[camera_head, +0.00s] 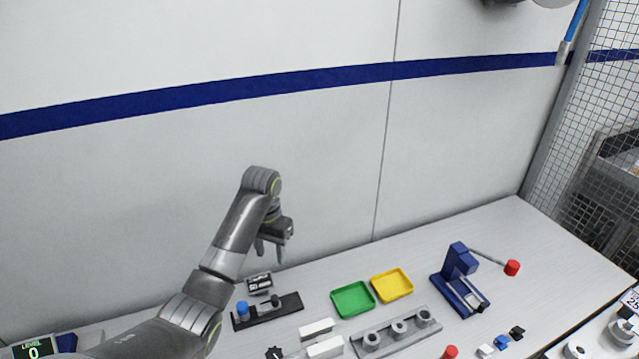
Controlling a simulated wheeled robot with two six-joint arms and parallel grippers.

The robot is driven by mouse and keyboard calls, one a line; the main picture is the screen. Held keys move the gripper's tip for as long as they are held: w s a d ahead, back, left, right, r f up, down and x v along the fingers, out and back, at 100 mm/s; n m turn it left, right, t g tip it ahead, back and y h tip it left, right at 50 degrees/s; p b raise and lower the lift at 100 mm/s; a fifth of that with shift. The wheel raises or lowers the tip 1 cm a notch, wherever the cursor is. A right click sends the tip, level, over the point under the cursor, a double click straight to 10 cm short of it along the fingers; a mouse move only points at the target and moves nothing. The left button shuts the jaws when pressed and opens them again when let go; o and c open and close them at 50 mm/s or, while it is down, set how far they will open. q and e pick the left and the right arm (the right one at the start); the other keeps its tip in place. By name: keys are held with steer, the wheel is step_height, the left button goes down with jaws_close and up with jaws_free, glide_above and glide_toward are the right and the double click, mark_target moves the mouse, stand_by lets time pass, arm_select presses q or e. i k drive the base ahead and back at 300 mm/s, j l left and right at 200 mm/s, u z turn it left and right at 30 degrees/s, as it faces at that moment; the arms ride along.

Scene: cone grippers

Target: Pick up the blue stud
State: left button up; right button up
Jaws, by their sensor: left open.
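A small blue piece (501,342) lies on the table at the lower right, between a white piece and a black piece. A blue cylinder (242,309) stands upright on a dark bar at the left. I cannot tell for sure which of the two is the blue stud. My left gripper (269,254) is open and empty, pointing down in the air above and behind the dark bar (285,305). It is apart from both blue things. My right gripper is not in view.
A green tray (353,313) and a yellow tray (408,288) lie mid-table. A grey rail (418,336) with several ring-shaped holders is in front. A blue press (463,277) with a red-ended lever stands right. White blocks (325,347) lie at the front. The back right is clear.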

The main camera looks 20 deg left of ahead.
mark_target(242, 309)
steer(key=k+l, duration=0.3)
steer(key=k, duration=0.15)
steer(key=k+l, duration=0.3)
steer(key=k, duration=0.15)
steer(key=k+l, duration=0.3)
steer(key=k, duration=0.15)
